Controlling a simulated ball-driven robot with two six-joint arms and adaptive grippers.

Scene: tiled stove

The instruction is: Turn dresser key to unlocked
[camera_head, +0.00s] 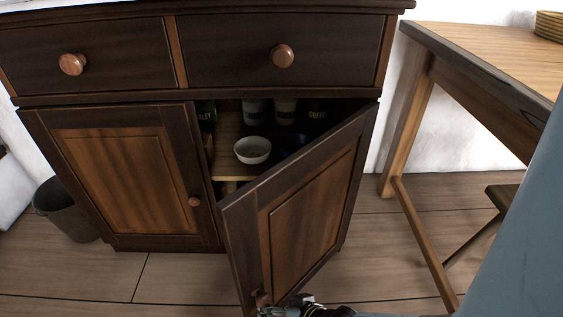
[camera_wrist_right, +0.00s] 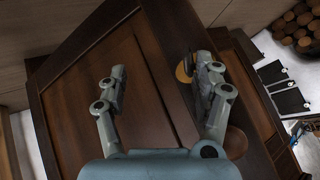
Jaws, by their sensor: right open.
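The dark wooden dresser (camera_head: 110,98) has its right door (camera_head: 306,208) swung open toward me and its left door (camera_head: 125,175) closed. In the right wrist view the open door's panel (camera_wrist_right: 150,105) lies behind my right gripper (camera_wrist_right: 163,85). Its fingers are spread, with nothing seen between them. A small brass-coloured piece (camera_wrist_right: 184,68) shows at the door's edge strip, partly hidden by the right-hand finger; I cannot tell if it is the key. A round wooden knob (camera_wrist_right: 236,141) is beside that finger. In the head view my right gripper (camera_head: 292,310) is cut off at the bottom, near the door's lower corner.
A white bowl (camera_head: 252,150) and several canisters (camera_head: 285,110) stand inside the dresser. A wooden table (camera_head: 490,60) is at the right, with a stool (camera_head: 500,195) under it. A dark bin (camera_head: 65,208) stands at the left. The floor in front of the closed door is clear.

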